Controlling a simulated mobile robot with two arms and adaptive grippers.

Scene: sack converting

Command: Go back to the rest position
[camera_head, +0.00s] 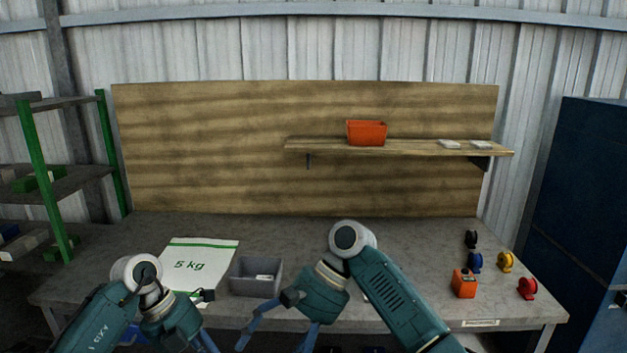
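My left gripper (170,342) is at the lower left, over the bench's front edge and in front of the white sack. Its fingers point down and spread apart, with the tips cut off by the picture's bottom edge. My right gripper (273,344) is at the bottom centre, in front of the grey bin. Its two blue fingers are spread wide with nothing seen between them. A white sack marked "5 kg" (195,260) with a green stripe lies flat on the grey bench (310,232); my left gripper hides part of its lower edge.
A grey bin (257,287) with a pale item stands beside the sack. An orange device (464,285) and several coloured tape rolls (475,262) sit at right. An orange bin (366,132) is on the shelf (420,149). A green rack (110,150) and blue cabinet (585,190) flank the bench.

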